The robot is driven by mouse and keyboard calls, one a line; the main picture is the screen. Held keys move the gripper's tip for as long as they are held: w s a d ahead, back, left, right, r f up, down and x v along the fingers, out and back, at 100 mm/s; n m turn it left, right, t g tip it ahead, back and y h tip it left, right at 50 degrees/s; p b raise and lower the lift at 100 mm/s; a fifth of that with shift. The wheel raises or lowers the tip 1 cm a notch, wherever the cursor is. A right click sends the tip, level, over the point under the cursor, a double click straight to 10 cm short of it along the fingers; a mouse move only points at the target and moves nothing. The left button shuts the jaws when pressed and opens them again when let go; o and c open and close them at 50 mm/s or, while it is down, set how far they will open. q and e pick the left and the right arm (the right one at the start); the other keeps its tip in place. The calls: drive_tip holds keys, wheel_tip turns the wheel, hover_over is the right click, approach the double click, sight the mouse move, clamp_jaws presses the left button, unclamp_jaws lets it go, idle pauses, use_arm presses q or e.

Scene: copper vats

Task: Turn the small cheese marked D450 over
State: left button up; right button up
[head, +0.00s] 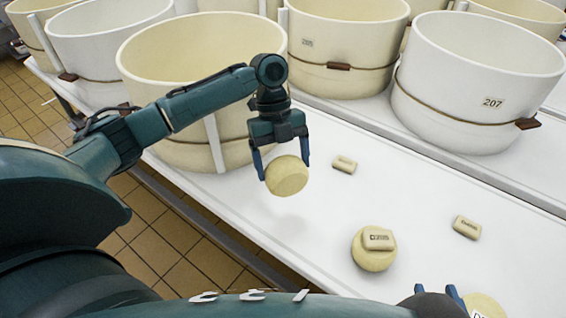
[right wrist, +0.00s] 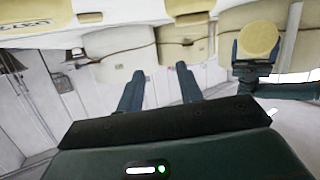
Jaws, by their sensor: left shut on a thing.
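My left gripper (head: 286,168) is shut on a small pale yellow cheese (head: 287,177), which it holds above the white table, a finger on either side. No D450 mark shows on this cheese, so I cannot tell which one it is. It also shows in the right wrist view (right wrist: 258,38), in the left gripper. My right gripper (right wrist: 160,82) is open with nothing between its fingers; its fingertips (head: 438,290) show at the bottom of the head view, beside a second cheese (head: 488,301), which has a partly cut-off label beginning with D.
Two similar blocks (head: 344,164) (head: 467,227) lie nearby. Large cream vats, one marked 207 (head: 470,95), stand behind. The table's middle is mostly clear.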

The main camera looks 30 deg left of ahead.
use_arm(q)
wheel_tip(320, 180, down, 3)
drive_tip(key=b, duration=0.3)
drive_tip(key=shift+f, duration=0.15)
wheel_tip(320, 180, down, 2)
drive_tip(key=shift+b, duration=1.25)
drive_tip(key=shift+f+b, duration=0.35)
drive_tip(key=shift+b, duration=0.05)
use_arm(e)
drive_tip(key=n+t+y, duration=0.1)
drive_tip(key=a+t+y, duration=0.1)
drive_tip(key=a+n+t+y, duration=0.1)
drive_tip(key=shift+w+a+f+n+t, duration=0.15)
drive_tip(key=shift+w+f+n+t, duration=0.05)
drive_tip(key=shift+w+n+t, duration=0.1)
use_arm(q)
drive_tip(key=shift+f, duration=0.75)
drive_tip(key=o, duration=1.2)
drive_tip(key=shift+c, duration=0.2)
use_arm(e)
drive_tip(key=shift+f, duration=0.1)
